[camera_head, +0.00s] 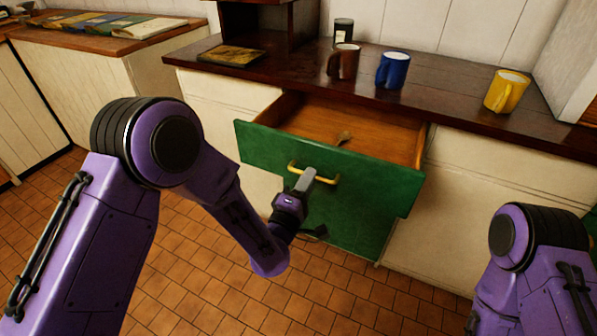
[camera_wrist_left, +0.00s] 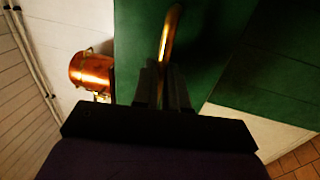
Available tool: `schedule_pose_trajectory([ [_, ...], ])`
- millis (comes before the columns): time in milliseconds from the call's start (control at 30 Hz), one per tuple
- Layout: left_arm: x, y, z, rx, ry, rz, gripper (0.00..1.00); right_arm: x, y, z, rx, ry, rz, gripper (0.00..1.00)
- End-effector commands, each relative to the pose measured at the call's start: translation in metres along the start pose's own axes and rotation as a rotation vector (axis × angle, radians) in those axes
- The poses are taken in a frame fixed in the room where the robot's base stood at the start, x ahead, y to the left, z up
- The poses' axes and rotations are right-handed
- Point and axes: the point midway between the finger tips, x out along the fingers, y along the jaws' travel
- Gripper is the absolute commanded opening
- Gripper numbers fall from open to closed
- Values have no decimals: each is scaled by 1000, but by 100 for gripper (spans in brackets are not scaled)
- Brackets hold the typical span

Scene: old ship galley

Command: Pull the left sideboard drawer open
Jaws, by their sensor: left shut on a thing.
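The left sideboard drawer has a green front (camera_head: 375,195) and stands pulled out from the sideboard, with its wooden inside showing. The brass handle (camera_head: 330,181) is on the upper part of the green front. My left gripper (camera_head: 306,178) is shut on the handle. In the left wrist view the handle (camera_wrist_left: 170,35) runs up from between the two fingers (camera_wrist_left: 163,85). My right arm shows at the lower right of the head view, but its gripper is not visible.
On the dark sideboard top (camera_head: 440,100) stand a brown mug (camera_head: 343,62), a blue mug (camera_head: 392,71), a yellow mug (camera_head: 505,92) and a dark jar (camera_head: 343,31). A copper pot (camera_wrist_left: 90,70) shows in the left wrist view. The tiled floor (camera_head: 210,260) before the drawer is clear.

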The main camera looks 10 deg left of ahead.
Motion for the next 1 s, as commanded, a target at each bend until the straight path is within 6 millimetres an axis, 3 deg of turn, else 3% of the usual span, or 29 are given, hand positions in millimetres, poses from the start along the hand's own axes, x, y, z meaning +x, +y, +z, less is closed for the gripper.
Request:
schedule_pose_trajectory([
  [467, -4, 1, 5, -3, -9, -1, 0, 0, 0, 0, 0, 0, 0, 44],
  [500, -4, 1, 5, -3, -9, -1, 16, 0, 0, 0, 0, 0, 0, 44],
  [567, -4, 1, 5, -3, -9, -1, 35, 0, 0, 0, 0, 0, 0, 44],
  [600, -4, 1, 4, -3, -9, -1, 38, 0, 0, 0, 0, 0, 0, 44],
  [867, -6, 0, 4, -2, -8, -1, 38, 1, 0, 0, 0, 0, 0, 44],
  [1000, -23, -1, 4, -2, -9, -3, 38, 5, 0, 2, 0, 0, 0, 44],
])
